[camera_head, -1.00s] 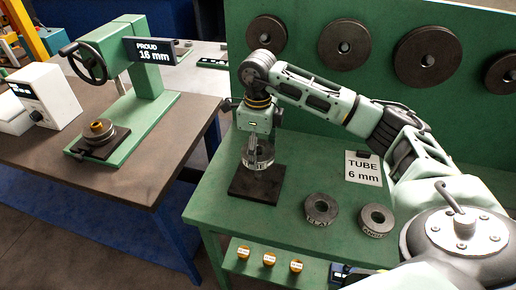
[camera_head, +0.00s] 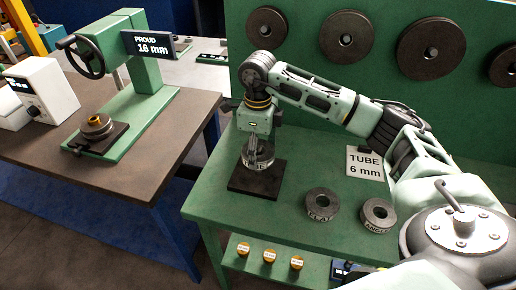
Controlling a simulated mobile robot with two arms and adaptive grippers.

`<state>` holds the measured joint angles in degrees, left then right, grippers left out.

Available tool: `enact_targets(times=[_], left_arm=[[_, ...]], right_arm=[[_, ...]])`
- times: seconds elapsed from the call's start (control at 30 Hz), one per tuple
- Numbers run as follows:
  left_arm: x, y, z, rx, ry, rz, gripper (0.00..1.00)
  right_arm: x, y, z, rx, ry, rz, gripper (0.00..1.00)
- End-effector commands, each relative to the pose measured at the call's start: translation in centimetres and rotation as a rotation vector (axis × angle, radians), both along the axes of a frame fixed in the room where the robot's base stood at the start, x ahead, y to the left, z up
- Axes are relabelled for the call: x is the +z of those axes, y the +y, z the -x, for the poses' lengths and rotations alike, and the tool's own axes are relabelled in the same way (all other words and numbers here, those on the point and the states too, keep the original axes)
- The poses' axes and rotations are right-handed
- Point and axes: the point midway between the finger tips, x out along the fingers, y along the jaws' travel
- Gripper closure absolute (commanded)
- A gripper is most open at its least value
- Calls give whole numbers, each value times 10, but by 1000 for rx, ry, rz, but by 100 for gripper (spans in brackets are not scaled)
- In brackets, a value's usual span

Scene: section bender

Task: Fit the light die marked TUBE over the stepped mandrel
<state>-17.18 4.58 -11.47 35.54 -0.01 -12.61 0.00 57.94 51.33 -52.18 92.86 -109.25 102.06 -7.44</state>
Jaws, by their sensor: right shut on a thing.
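My right gripper (camera_head: 257,150) points down over the green table and is shut on a light, shiny ring die (camera_head: 258,161). Dark lettering shows on the die's front but is too small to read surely. The die is at or just above a dark square plate (camera_head: 245,190); I cannot tell whether it touches. I cannot make out the stepped mandrel for sure; gripper and die hide the plate's middle. On the left bench, a grey ring with a brass-coloured centre (camera_head: 97,124) sits on the press's dark plate. My left gripper is not in view.
Two dark ring dies, one (camera_head: 322,204) and another (camera_head: 378,214), lie right of the plate. A "TUBE 6 mm" card (camera_head: 365,165) stands behind them. The green press (camera_head: 146,75) bears a "PROUD 16 mm" display (camera_head: 151,46). Large discs hang on the green back panel.

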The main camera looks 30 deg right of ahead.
Motion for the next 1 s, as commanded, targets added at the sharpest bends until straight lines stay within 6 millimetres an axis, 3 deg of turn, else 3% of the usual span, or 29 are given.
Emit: enact_targets(times=[1.0], left_arm=[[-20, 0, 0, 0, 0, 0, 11]], right_arm=[[-25, 0, 0, 0, -1, 0, 72]])
